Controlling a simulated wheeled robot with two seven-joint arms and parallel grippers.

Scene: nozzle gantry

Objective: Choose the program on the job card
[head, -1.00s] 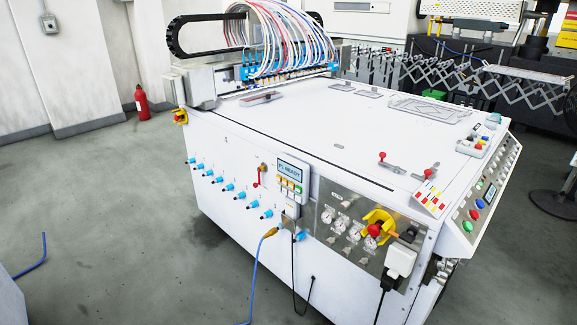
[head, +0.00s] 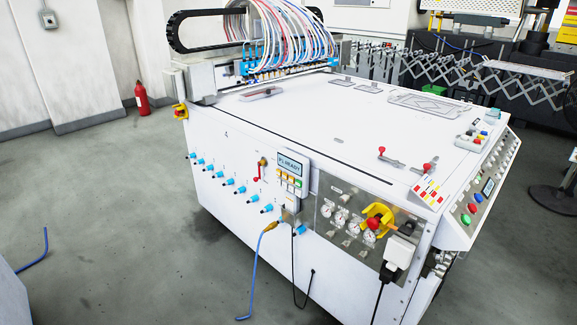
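The machine's small control box (head: 291,174) hangs on the front of the white gantry table (head: 290,125). Its display (head: 289,165) reads "P1 READY". Yellow, orange and green buttons (head: 289,183) sit below the display. Neither of my grippers is in view.
A row of blue fittings (head: 228,184), gauges (head: 342,218) and a red knob on a yellow base (head: 376,221) are on the front. A blue cable (head: 255,270) hangs to the floor. A sloped button panel (head: 482,195) is at right. Floor at left is mostly clear.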

